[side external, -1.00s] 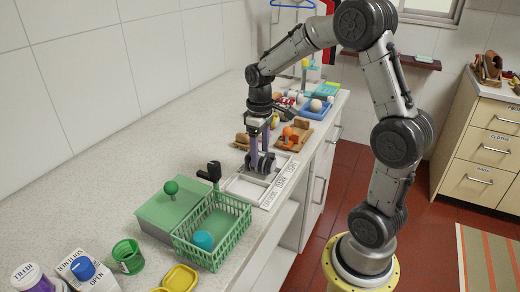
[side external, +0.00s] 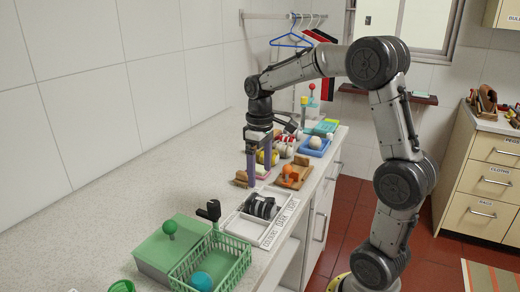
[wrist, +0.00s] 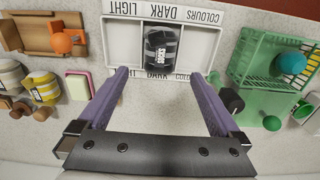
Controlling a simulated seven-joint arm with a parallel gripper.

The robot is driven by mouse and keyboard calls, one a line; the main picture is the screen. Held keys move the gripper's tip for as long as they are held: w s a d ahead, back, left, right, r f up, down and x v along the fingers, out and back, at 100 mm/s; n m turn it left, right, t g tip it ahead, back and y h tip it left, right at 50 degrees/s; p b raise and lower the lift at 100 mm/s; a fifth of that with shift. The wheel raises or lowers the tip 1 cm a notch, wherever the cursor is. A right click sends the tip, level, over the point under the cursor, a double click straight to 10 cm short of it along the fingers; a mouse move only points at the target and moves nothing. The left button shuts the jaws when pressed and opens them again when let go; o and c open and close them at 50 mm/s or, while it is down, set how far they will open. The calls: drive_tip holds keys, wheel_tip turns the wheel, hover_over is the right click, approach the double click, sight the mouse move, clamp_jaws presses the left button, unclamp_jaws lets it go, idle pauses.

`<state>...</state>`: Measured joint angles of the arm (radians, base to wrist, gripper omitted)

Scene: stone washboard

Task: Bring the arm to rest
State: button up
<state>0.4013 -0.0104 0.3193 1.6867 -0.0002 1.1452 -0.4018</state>
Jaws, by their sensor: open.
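My gripper (side external: 258,156) is open and empty, raised above the counter in the side external view. In the wrist view its two purple fingers (wrist: 163,90) are spread wide with nothing between them. A dark grey striped bundle labelled socks (wrist: 160,48) lies in the middle, dark compartment of the white sorting tray (wrist: 122,45). The bundle also shows in the side view (side external: 262,207), on the tray (side external: 245,225), apart from the fingers.
A green basket (side external: 205,262) and a green lidded box (side external: 160,250) stand in front of the tray. A wooden holder with an orange ball (side external: 290,172), a blue tray (side external: 314,146) and several small items lie behind. The counter's left side is bare.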

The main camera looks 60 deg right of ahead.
wheel_tip(320, 180, up, 7)
drive_tip(key=s+a+r+n+t, duration=0.2)
drive_tip(key=s+a+r, duration=0.3)
drive_tip(key=s+a, duration=0.3)
drive_tip(key=s+a+f+m+t, duration=0.2)
drive_tip(key=s+a+f+t, duration=0.1)
drive_tip(key=s+a+f, duration=0.3)
wheel_tip(320, 180, down, 3)
drive_tip(key=s, duration=0.2)
drive_tip(key=shift+s+r+t, duration=0.15)
drive_tip(key=shift+s+t, duration=0.15)
